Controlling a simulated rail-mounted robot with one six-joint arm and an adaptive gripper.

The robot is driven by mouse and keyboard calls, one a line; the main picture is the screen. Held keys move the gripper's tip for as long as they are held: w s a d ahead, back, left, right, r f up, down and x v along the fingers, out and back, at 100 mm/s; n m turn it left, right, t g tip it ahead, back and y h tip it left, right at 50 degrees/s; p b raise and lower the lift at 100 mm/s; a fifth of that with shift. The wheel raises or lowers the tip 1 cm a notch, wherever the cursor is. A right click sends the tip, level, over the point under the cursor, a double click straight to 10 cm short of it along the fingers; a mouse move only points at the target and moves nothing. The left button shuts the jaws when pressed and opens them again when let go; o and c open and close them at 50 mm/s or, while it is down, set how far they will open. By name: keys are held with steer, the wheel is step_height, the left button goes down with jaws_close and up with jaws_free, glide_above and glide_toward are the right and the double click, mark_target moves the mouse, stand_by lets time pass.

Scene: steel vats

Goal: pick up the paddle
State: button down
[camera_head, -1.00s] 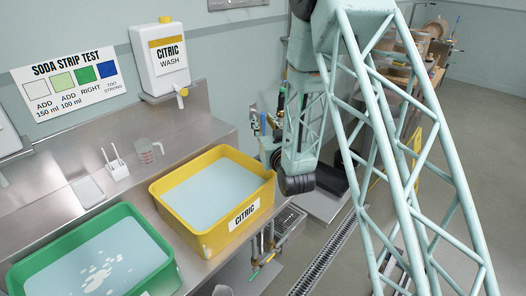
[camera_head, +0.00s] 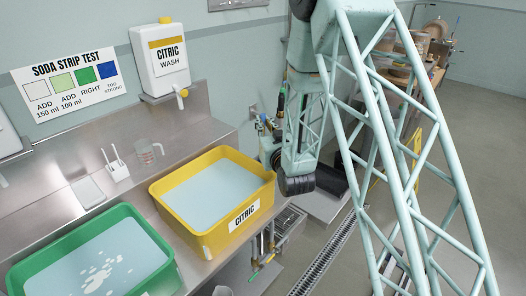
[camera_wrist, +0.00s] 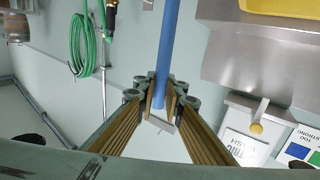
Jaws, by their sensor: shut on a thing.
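The paddle shows as a blue shaft (camera_wrist: 168,45) in the wrist view. It runs from the top edge down to between the fingertips. My gripper (camera_wrist: 159,97) is shut on it near the shaft's lower visible end. The paddle's far end is outside the wrist view. A small pale bracket-like piece (camera_wrist: 160,124) shows just below the shaft's end; whether it touches the shaft I cannot tell. In the head view, my own arm stands in front of the back wall area, and I cannot make out the gripper's jaws or the held shaft there.
A yellow citric vat (camera_head: 257,206) and a green vat (camera_head: 165,276) with white bits in its liquid stand on the steel counter (camera_head: 160,207). A citric wash jug (camera_head: 160,66) hangs on the wall. A coiled green hose (camera_wrist: 82,45) hangs in the wrist view. Floor is open at right.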

steer(key=shift+r, duration=0.25)
step_height(320, 180, up, 18)
steer(key=p, duration=0.2)
steer(key=shift+f+p, duration=0.2)
steer(key=shift+p, duration=0.1)
stand_by(0.6)
stand_by(0.7)
